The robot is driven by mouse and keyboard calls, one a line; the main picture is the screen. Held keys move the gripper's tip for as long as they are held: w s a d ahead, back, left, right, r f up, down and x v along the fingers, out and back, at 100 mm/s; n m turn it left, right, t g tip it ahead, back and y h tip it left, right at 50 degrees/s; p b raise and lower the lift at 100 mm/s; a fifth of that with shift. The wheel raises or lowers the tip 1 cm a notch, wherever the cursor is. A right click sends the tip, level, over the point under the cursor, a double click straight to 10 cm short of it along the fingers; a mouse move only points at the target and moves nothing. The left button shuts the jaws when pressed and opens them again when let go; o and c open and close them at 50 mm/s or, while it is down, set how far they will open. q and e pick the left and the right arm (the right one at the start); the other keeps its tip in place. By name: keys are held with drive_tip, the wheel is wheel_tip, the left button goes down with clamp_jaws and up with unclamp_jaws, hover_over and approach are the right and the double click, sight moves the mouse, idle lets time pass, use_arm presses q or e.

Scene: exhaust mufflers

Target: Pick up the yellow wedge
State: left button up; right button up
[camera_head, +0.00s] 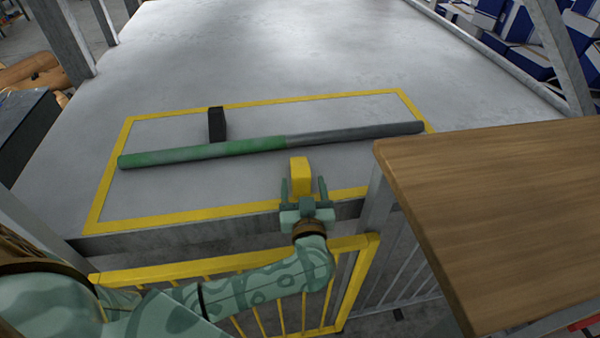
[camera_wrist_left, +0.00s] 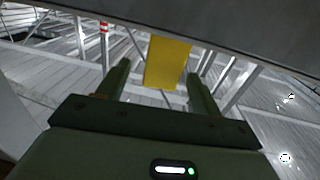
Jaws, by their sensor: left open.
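The yellow wedge (camera_head: 300,175) is a small block at the front edge of the grey platform, inside the yellow outline. My left gripper (camera_head: 303,188) is open, with its two fingers pointing at the wedge from the near side. In the left wrist view the wedge (camera_wrist_left: 167,62) shows between the open fingers (camera_wrist_left: 157,80), closer to the left finger's tip than it is wide. I cannot tell whether a finger touches it. My right gripper is not in view.
A long green-and-grey pipe (camera_head: 255,146) lies across the outlined area behind the wedge. A black block (camera_head: 217,124) stands behind the pipe. A wooden tabletop (camera_head: 500,200) is close on the right. A yellow railing (camera_head: 235,262) runs below the platform (camera_head: 300,60), whose far part is clear.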

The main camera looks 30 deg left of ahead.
sight(299, 162)
use_arm(q)
drive_tip(key=x, duration=0.6)
drive_tip(key=shift+w+a+b, duration=0.2)
drive_tip(key=shift+a+b, duration=0.1)
drive_tip(key=shift+s, duration=0.1)
drive_tip(key=c, duration=1.2)
